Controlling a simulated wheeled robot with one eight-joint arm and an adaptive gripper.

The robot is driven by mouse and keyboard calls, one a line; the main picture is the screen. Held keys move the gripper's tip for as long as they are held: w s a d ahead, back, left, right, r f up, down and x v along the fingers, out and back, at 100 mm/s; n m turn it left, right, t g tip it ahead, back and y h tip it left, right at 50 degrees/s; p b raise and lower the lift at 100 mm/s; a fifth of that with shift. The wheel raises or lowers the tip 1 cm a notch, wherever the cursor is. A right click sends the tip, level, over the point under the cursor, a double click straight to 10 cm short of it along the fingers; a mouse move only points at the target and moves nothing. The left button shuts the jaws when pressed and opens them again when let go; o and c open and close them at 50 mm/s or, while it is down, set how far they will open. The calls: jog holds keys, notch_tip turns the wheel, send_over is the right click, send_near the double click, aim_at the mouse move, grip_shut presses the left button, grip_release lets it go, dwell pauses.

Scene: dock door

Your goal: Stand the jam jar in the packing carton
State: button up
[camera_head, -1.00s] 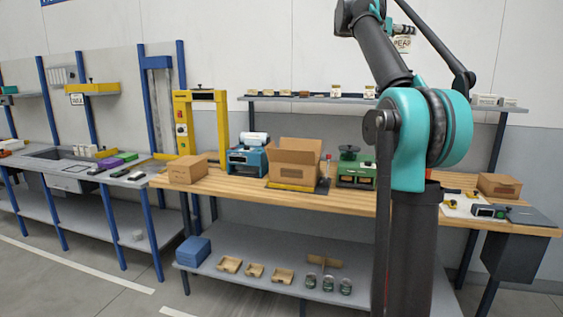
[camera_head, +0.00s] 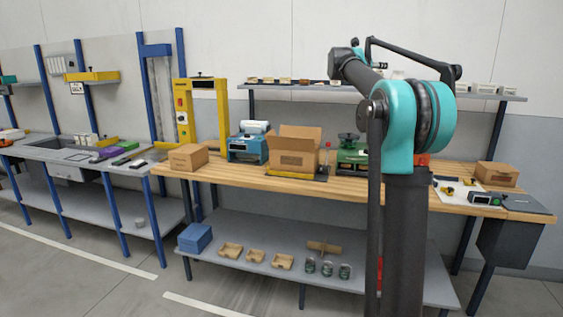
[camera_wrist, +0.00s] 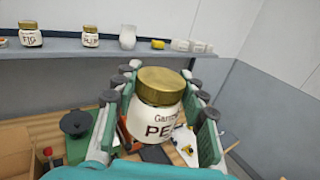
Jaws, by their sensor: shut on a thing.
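My gripper (camera_wrist: 160,115) is shut on a jam jar (camera_wrist: 158,118) with a gold lid and a white label whose visible letters read "PE". The jar looks upright between the green fingers, above the bench in the wrist view. In the head view my arm mostly hides the gripper and jar. The packing carton (camera_head: 292,161) is an open brown box with raised flaps, standing on the wooden bench left of my arm. Its inside is hidden in the head view.
A shelf (camera_head: 300,87) with small jars, including a fig jar (camera_wrist: 30,35), runs behind the bench. A blue machine (camera_head: 248,149) and a green machine (camera_head: 350,157) flank the carton. A closed box (camera_head: 187,157) sits at the bench's left end.

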jog(key=w+a+f+n+t+y, duration=0.2)
jog(key=a+f, duration=0.1)
jog(key=f, duration=0.7)
jog(key=w+a+f+n+t+y, duration=0.1)
jog(key=w+a+f+y, duration=0.15)
jog(key=f, duration=0.75)
jog(key=w+a+f+n+t+y, duration=0.2)
jog(key=w+a+f, duration=0.1)
jog(key=f, duration=0.8)
jog(key=s+a+f+n+y, duration=0.2)
jog(key=s+f, duration=0.4)
jog(key=f, duration=0.3)
jog(key=s+a+f+n+t+y, duration=0.1)
jog(key=s+a+f+y, duration=0.4)
jog(key=f, duration=0.5)
jog(key=shift+s+a+n, duration=0.8)
jog(key=shift+s+a, duration=0.2)
jog(key=shift+s, duration=0.25)
